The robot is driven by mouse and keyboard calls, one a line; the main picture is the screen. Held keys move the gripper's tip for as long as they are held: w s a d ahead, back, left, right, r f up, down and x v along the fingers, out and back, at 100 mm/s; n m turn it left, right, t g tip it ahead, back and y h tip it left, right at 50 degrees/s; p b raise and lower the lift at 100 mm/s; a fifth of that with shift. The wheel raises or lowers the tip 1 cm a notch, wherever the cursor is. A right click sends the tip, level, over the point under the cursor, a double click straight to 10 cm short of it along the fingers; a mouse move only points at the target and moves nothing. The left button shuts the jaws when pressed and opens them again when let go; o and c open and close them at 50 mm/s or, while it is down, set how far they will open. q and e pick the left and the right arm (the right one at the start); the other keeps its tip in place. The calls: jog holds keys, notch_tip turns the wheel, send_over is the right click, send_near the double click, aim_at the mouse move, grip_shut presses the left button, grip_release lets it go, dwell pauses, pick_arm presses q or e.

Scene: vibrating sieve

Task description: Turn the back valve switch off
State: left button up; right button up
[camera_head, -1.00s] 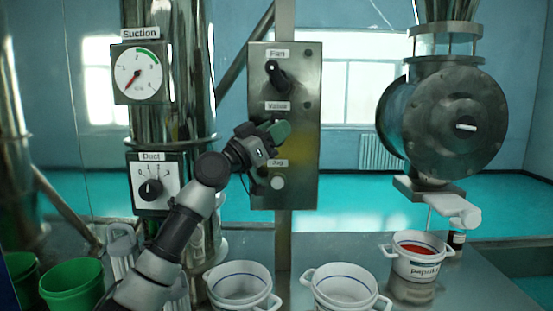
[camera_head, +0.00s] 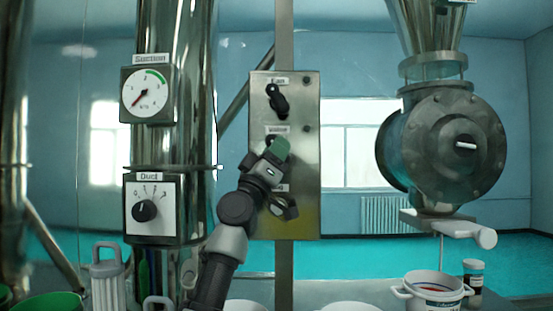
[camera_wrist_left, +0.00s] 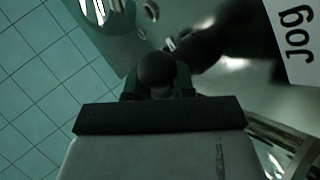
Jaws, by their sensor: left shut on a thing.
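The steel control panel (camera_head: 304,180) stands in the middle of the head view, with a Fan label (camera_head: 280,81), a Valve label (camera_head: 277,130) and a partly covered Jog label. My left gripper (camera_head: 275,150), with green fingertips, is at the valve switch just below the Valve label. In the left wrist view the gripper (camera_wrist_left: 157,85) is shut on a dark round knob (camera_wrist_left: 156,69), the valve switch. Its pointer direction is hidden by the gripper. The Jog label also shows in the left wrist view (camera_wrist_left: 298,35). My right gripper is not in view.
The black fan switch (camera_head: 277,99) sits above the gripper. A duct dial (camera_head: 150,207) and suction gauge (camera_head: 147,94) are on the pipe at left. A round steel valve housing (camera_head: 450,145) stands at right, above a white paprika pot (camera_head: 432,288).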

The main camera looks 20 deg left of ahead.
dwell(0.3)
pick_arm(q)
jog(key=o, duration=0.9)
jog(key=v, duration=1)
jog(key=shift+s+a+f+b, duration=0.1)
jog(key=shift+s+f+b, duration=0.15)
jog(key=shift+b, duration=0.1)
